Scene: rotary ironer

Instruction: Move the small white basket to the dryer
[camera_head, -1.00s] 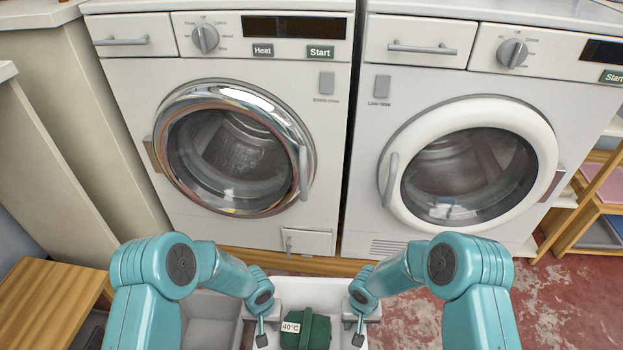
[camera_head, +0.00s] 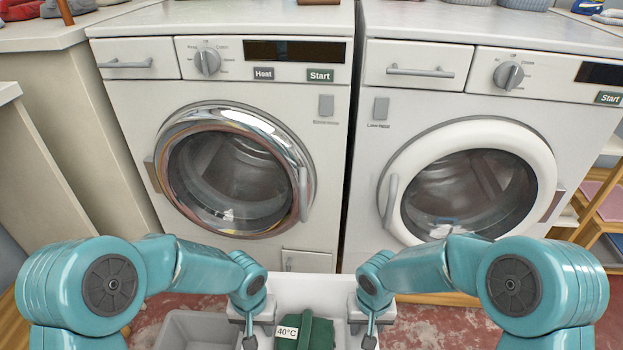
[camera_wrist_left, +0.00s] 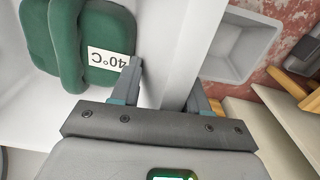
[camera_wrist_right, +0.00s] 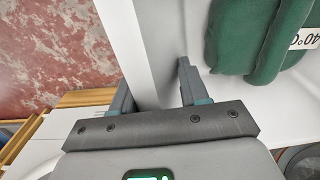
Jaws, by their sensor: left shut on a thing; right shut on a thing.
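The small white basket (camera_head: 299,286) is at the bottom centre of the head view, between my two arms. A green bundle (camera_head: 318,332) with a "40°C" label lies inside it. My left gripper (camera_head: 250,340) is shut on the basket's left wall; in the left wrist view the fingers (camera_wrist_left: 163,88) straddle that wall (camera_wrist_left: 180,60). My right gripper (camera_head: 369,340) is shut on the right wall; in the right wrist view the fingers (camera_wrist_right: 155,88) straddle it (camera_wrist_right: 135,50). Two front-loading machines stand ahead with round doors shut: a chrome-ringed one (camera_head: 290,140) with a "Heat" label, and a white-ringed one (camera_head: 545,165).
A grey bin (camera_head: 170,328) stands on the red floor left of the basket, and also shows in the left wrist view (camera_wrist_left: 270,40). A wooden shelf (camera_head: 590,205) is at the right. Beige cabinets (camera_head: 75,130) stand at the left. Folded items lie on the tops above.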

